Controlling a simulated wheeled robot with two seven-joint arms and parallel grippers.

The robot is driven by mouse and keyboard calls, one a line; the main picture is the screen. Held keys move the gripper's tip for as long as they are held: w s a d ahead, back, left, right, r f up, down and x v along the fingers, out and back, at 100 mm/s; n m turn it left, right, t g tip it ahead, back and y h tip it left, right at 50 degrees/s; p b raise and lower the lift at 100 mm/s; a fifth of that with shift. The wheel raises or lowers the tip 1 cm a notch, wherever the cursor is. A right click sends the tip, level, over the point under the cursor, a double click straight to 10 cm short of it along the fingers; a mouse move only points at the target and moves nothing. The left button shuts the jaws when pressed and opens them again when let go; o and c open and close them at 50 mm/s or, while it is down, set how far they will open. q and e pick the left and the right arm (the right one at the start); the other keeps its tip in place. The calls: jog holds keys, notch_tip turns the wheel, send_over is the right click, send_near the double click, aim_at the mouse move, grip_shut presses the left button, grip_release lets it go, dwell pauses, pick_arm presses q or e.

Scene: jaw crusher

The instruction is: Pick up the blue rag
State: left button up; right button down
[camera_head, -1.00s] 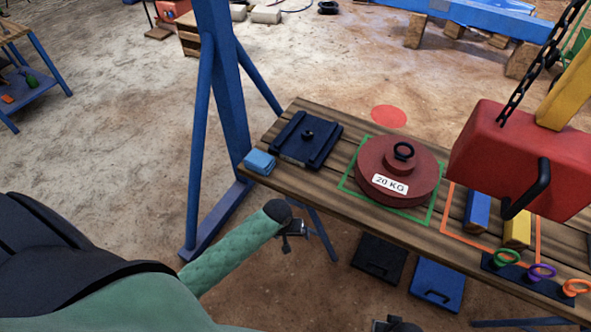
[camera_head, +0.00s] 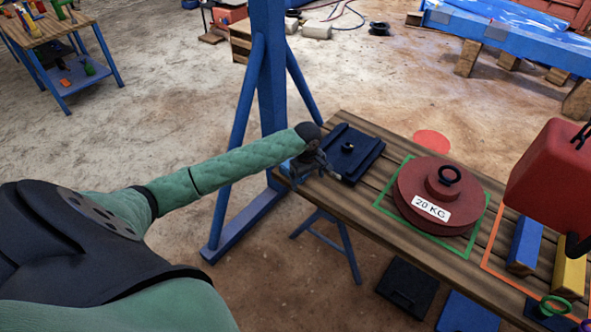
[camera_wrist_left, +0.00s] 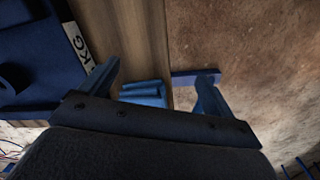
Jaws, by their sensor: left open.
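The blue rag (camera_wrist_left: 145,94) is a small folded block at the edge of the wooden bench (camera_head: 392,215). In the left wrist view it lies between the two fingers of my left gripper (camera_wrist_left: 157,80), nearer the left finger. The jaws are open and I see no grip on the rag. In the head view my left gripper (camera_head: 318,168) is over the bench's left corner and mostly hides the rag. My right gripper is out of view.
A dark blue plate (camera_head: 352,152) lies right beside my left gripper. A red 20 KG weight (camera_head: 430,192) sits in a green outline. A red hanging block (camera_head: 555,175) is at the right. A blue post (camera_head: 269,80) stands behind the bench's left end.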

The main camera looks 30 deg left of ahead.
aim_at(284, 167)
pick_arm(q)
jog(key=w+a+r+n, duration=0.1)
jog(key=a, duration=0.1)
jog(key=w+a+r+n, duration=0.1)
jog(key=w+a, duration=0.1)
jog(key=a, duration=0.1)
jog(key=w+a+r+n, duration=0.1)
jog(key=a+r, duration=0.1)
jog(key=shift+w+a+r+n, duration=0.1)
jog(key=shift+w+a+n, duration=0.15)
jog(key=shift+a+n, duration=0.15)
jog(key=shift+a, duration=0.2)
notch_tip(284, 167, down, 2)
jog(key=shift+f, duration=2.8)
jog(key=c, duration=1.1)
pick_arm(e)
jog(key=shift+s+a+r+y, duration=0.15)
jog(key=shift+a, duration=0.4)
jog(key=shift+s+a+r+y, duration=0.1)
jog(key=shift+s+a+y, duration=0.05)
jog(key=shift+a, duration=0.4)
